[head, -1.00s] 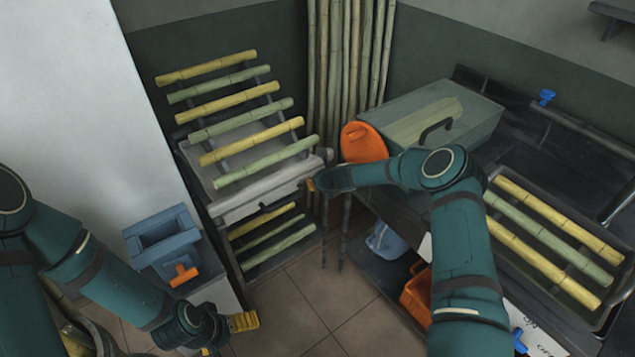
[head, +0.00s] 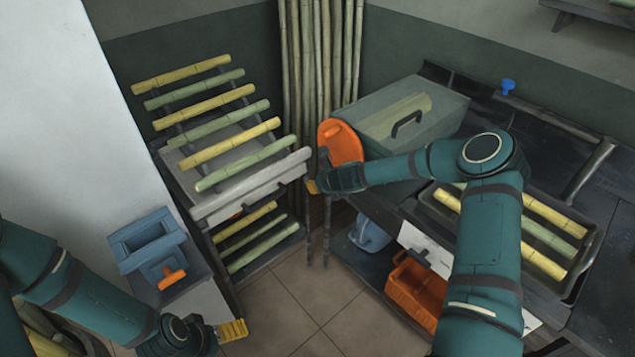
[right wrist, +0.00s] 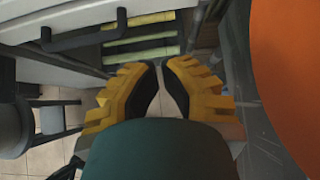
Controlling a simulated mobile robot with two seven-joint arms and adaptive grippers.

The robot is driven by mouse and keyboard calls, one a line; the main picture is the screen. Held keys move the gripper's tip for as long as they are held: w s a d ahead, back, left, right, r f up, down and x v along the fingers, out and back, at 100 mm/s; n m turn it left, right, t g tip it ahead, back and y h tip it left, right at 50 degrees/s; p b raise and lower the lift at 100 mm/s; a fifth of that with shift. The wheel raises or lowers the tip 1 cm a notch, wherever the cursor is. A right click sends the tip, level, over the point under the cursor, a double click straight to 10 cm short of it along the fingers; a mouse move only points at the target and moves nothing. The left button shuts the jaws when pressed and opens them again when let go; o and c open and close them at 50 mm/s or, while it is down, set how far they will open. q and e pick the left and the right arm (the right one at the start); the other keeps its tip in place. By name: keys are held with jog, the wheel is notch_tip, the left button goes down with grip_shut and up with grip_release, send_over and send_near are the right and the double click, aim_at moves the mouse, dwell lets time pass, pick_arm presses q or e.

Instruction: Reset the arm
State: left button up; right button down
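In the head view my right arm reaches across to the left, its elbow bent over the dark counter. My right gripper (head: 313,186) is beside the right end of the grey shelf drawer and left of the orange disc (head: 340,143). The right wrist view shows two yellow fingers with black pads (right wrist: 163,92), apart, with floor tiles visible between them and nothing held. My left gripper (head: 233,330) is low at the left, over the floor in front of the blue container. Its yellow fingers are small, and whether they are apart cannot be seen.
A grey rack (head: 245,207) holds yellow and green cane pieces. A blue container (head: 145,240) stands left of it. A lidded grey box (head: 410,120) and a cane tray (head: 590,290) sit on the counter. An orange crate (head: 415,290) is underneath. Tiled floor (head: 285,310) is open in the middle.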

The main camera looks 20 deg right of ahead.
jog(key=shift+s+r, duration=0.2)
jog(key=shift+s, duration=0.1)
jog(key=s+a+f+n+g+y, duration=0.1)
jog(key=s+a+f+n+g, duration=0.3)
jog(key=s+a+n, duration=0.9)
jog(key=s+a+f+n+g, duration=0.2)
jog(key=s+n+g, duration=0.1)
jog(key=s+n, duration=1.4)
jog(key=s, duration=0.3)
jog(key=shift+s+a, duration=0.2)
jog(key=shift+s, duration=0.1)
jog(key=shift+f, duration=0.1)
